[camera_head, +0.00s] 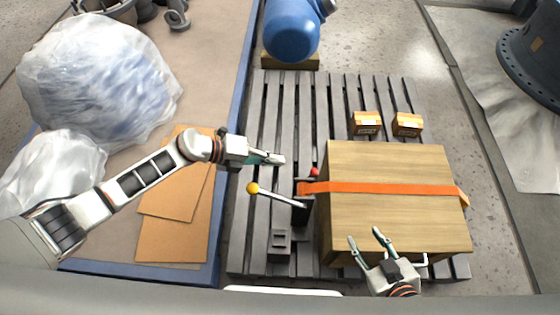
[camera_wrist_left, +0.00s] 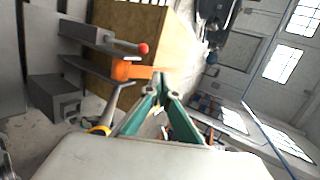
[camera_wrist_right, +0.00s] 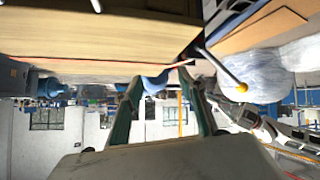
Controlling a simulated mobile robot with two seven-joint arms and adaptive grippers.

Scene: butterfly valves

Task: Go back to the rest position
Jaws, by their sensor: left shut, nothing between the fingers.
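My left gripper (camera_head: 280,159) is shut and empty in the head view, above the pallet's left part, beyond the yellow-knobbed lever. Its green fingers meet at the tips in the left wrist view (camera_wrist_left: 161,80). My right gripper (camera_head: 364,236) is open and empty over the near part of the wooden box; its fingers stand apart in the right wrist view (camera_wrist_right: 167,88). The lever's yellow knob (camera_head: 253,188) points left, clear of both grippers. A red knob (camera_head: 315,172) sits beside the box, right of the left fingertips.
The wooden box (camera_head: 390,222) with an orange strap (camera_head: 390,188) stands on the grey pallet (camera_head: 285,95). Two small cartons (camera_head: 367,124) and a blue tank (camera_head: 291,30) are further back. Cardboard sheets (camera_head: 172,237) and plastic-wrapped bundles (camera_head: 95,80) lie on the left table.

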